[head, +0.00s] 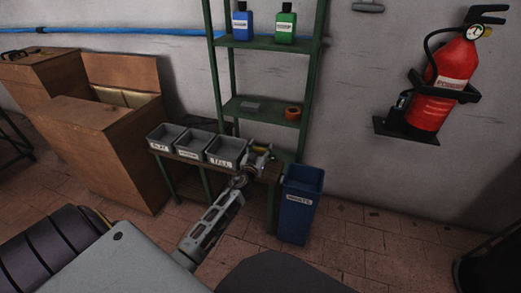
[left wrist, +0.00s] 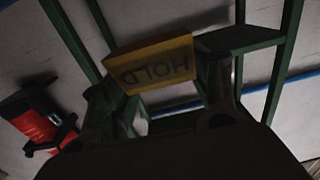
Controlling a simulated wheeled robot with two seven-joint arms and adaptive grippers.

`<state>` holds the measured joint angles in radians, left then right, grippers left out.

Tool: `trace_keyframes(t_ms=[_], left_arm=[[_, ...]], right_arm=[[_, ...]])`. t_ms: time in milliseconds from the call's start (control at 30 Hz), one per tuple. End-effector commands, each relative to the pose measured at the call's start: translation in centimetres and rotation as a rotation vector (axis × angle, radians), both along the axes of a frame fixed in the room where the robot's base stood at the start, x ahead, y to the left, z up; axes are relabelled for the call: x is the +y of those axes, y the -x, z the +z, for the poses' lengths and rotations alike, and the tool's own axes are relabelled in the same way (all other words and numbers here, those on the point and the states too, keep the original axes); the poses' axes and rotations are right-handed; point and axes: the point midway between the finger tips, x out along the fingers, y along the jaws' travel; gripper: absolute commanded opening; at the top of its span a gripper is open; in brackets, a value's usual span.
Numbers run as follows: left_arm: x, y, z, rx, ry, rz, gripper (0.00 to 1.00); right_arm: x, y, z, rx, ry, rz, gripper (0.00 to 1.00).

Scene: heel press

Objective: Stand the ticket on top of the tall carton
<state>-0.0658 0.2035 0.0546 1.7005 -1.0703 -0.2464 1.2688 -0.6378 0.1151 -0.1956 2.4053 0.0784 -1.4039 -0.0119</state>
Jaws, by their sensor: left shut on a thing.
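My left gripper (head: 258,158) is beside the right end of the row of grey bins, in front of the green shelf. It also shows in the left wrist view (left wrist: 158,85), where its two fingers are shut on the yellow ticket (left wrist: 155,65). The ticket reads "HOLD", upside down in that view. In the head view only a small yellow part of it shows. Two brown cartons stand at the left: a front one (head: 110,165) with a raised flap and a back one (head: 45,72) with a dark object on top. I cannot tell which is the tall carton. My right gripper is not in view.
Grey labelled bins (head: 190,145) stand on a low bench. A blue bin (head: 298,205) stands right of it. The green shelf (head: 265,43) holds two bottles and a small orange-brown item. A red fire extinguisher (head: 447,85) hangs on the wall.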

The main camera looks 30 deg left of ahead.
Motion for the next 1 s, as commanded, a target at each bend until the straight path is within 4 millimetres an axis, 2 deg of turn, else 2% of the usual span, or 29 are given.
trace_keyframes(t_ms=[367, 567, 767, 1000], left_arm=[[-0.2, 0.0, 0.1, -0.002, -0.001, -0.003, 0.51], [-2.3, -0.3, 1.3, -0.012, -0.005, -0.035, 0.51], [-7.7, -0.3, 3.7, -0.030, -0.011, -0.114, 0.51], [-16.5, 1.1, 6.9, -0.041, -0.013, -0.250, 0.51]], right_arm=[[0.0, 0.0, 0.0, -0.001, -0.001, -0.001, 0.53], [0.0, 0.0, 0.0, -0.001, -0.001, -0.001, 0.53], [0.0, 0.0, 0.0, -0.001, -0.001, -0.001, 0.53], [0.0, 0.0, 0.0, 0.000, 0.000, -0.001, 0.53]])
